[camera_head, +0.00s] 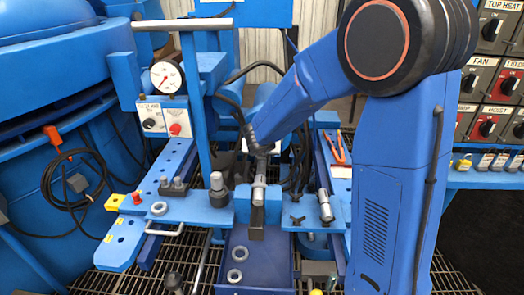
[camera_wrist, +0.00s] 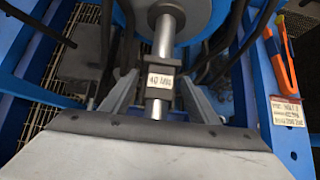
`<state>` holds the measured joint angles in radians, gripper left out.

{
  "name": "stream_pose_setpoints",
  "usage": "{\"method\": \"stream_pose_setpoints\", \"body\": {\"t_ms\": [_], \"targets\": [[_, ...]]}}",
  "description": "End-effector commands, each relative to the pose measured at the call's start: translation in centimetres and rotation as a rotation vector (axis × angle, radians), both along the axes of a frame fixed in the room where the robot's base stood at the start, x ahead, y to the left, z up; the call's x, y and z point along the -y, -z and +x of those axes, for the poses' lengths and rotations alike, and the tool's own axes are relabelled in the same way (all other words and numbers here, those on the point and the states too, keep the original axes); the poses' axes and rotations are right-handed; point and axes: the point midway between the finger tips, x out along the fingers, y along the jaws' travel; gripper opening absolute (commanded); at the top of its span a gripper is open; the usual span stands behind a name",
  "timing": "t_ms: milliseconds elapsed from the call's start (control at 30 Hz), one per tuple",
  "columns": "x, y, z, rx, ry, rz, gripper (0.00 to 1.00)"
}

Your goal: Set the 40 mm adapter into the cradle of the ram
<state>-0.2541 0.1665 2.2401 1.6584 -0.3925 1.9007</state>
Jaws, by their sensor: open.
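In the wrist view a bright metal rod runs toward me from a round blue ram body (camera_wrist: 195,12). On it sits a piece with a white tag reading about 40 MM, apparently the 40 mm adapter (camera_wrist: 158,82). A narrower metal part shows just below the tag.
Metal posts stand left (camera_head: 217,190) and right (camera_head: 326,206) of my gripper. Rings lie in a blue tray (camera_head: 262,262) below. Orange-handled pliers (camera_head: 335,148) lie right. A gauge (camera_head: 167,77) stands left. Dark hoses (camera_wrist: 125,40) run close to the ram.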

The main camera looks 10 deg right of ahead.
Motion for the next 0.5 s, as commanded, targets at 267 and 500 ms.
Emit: {"method": "stream_pose_setpoints", "body": {"t_ms": [267,500], "targets": [[-0.8,-2.5,-2.2,0.004,-0.001,0.001,0.55],[-1.6,-5.3,-4.8,0.006,-0.001,0.002,0.55]]}}
